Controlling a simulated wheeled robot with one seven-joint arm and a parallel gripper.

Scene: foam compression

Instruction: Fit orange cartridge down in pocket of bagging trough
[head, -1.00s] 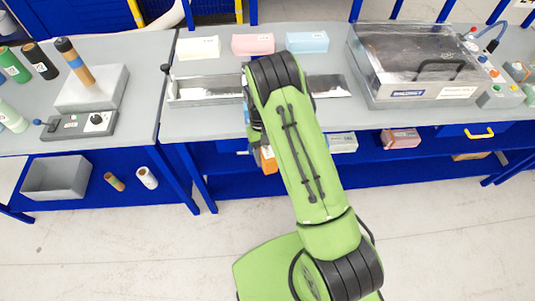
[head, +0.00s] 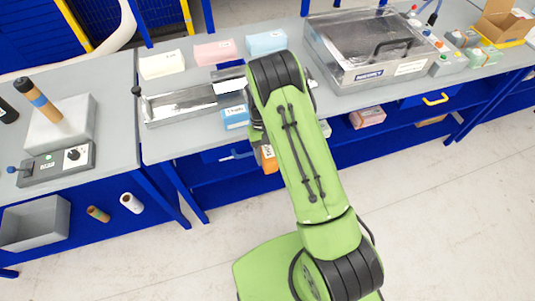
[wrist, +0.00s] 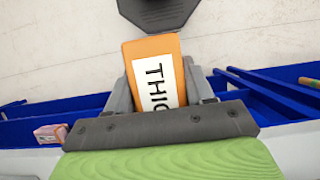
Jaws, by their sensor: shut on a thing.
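The orange cartridge (wrist: 140,52), with a white label reading "THIC", sits between the two fingers of my gripper (wrist: 160,86) in the wrist view. My gripper is shut on it. In the head view a small orange part of the cartridge (head: 269,158) shows beside my green arm, in front of the bench edge; the arm hides most of the gripper. The bagging trough (head: 180,104) is a long metal channel on the bench, left of and beyond the gripper. My arm covers its right part, and I cannot make out the pocket clearly.
A blue labelled block (head: 235,117) stands at the trough's front side. Cream (head: 162,64), pink (head: 215,52) and light-blue (head: 266,42) blocks lie behind it. A large metal sealer box (head: 375,50) stands to the right. Open floor (head: 430,220) lies right of my arm.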

